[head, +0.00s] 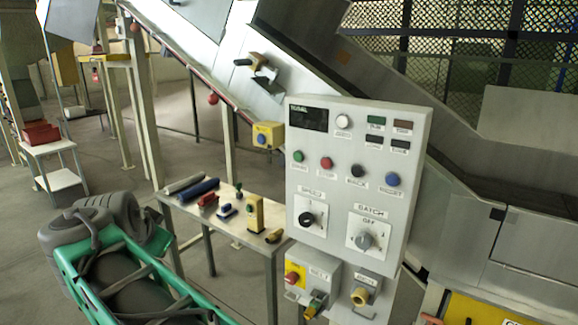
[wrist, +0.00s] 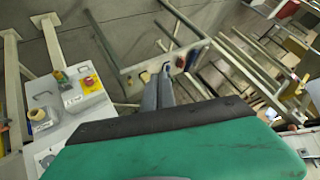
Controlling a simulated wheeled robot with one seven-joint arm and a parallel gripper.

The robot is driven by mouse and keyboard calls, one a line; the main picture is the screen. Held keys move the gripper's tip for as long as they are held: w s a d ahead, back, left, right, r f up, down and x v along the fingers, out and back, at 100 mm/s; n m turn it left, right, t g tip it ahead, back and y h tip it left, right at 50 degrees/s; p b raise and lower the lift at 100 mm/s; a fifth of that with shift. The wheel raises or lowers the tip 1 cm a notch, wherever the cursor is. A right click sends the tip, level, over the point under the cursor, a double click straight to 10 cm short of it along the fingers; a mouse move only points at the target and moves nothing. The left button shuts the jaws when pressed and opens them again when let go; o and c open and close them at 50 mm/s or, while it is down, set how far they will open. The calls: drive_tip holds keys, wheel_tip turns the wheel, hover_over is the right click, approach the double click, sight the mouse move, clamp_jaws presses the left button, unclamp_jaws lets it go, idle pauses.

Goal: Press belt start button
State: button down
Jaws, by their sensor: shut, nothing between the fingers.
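A grey control panel (head: 345,195) fills the middle of the head view. It has a green button (head: 299,156) at the left of a row, beside a red one (head: 326,163). Under the panel hangs a small grey box (head: 322,267), its label seeming to read BELT. It bears a red button on yellow (head: 293,278) and a yellow fitting with a green top (head: 316,303). The wrist view shows the red button (wrist: 90,82) and green-topped fitting (wrist: 61,77). My gripper (wrist: 158,78) is shut and empty, right of that box in the wrist view, apparently not touching it.
A second small box with a yellow-ringed knob (head: 360,296) hangs beside the first. A table (head: 262,249) left of the panel holds rolls and small tools. A sloping conveyor (head: 290,60) runs behind. A white side table (head: 57,181) stands at the far left.

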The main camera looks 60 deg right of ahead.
sight(297, 158)
drive_tip(key=s+d+r+m+g+h+b, duration=0.1)
drive_tip(key=s+d+r+m+g+h, duration=0.2)
drive_tip(key=s+d+r+m, duration=0.3)
drive_tip(key=s+d+r+m+g+h, duration=0.3)
drive_tip(key=s+d+r+m+g, duration=0.2)
drive_tip(key=d+m, duration=0.7)
drive_tip(key=s+r+m, duration=0.2)
drive_tip(key=s, duration=0.1)
drive_tip(key=shift+s+h+b, duration=0.2)
drive_tip(key=shift+h+b, duration=0.1)
drive_tip(key=shift+b, duration=0.1)
drive_tip(key=shift+d, duration=0.1)
drive_tip(key=p+x, duration=0.1)
drive_tip(key=x, duration=0.3)
drive_tip(key=p+x, duration=0.1)
drive_tip(key=x, duration=0.4)
drive_tip(key=r+p+x, duration=0.1)
drive_tip(key=p+x, duration=0.1)
drive_tip(key=x, duration=0.3)
drive_tip(key=shift+d, duration=0.1)
